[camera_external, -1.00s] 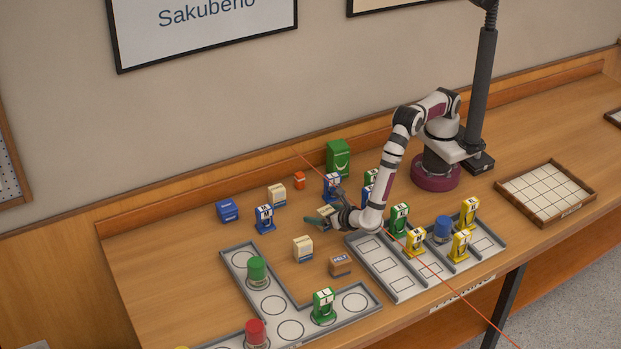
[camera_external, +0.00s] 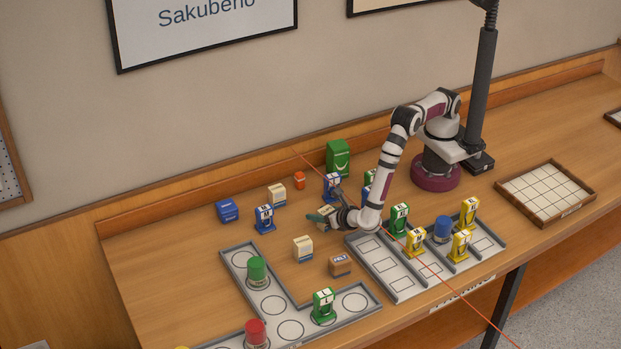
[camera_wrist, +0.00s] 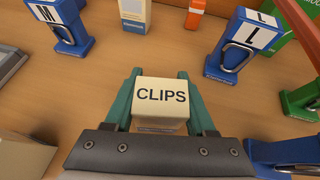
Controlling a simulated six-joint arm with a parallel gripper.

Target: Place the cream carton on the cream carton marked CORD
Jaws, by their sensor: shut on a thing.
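My gripper (camera_external: 320,219) is shut on a cream carton, with its green fingers on either side. In the wrist view the held carton (camera_wrist: 161,97) is marked CLIPS. In the external view it is partly hidden by the gripper, and I cannot tell whether it touches the table. Two other cream cartons with blue lower bands stand on the table: one (camera_external: 277,195) at the back, partly cut off in the wrist view (camera_wrist: 135,14), and one (camera_external: 303,249) nearer the front, left of the gripper. I cannot read a CORD mark on either.
A blue clip-fronted block (camera_external: 265,219) stands left of the gripper, another (camera_external: 332,186) behind it. A small orange item (camera_external: 299,180) and a blue box (camera_external: 227,210) stand further back. A brown carton (camera_external: 340,264) and grey trays (camera_external: 240,262) lie in front.

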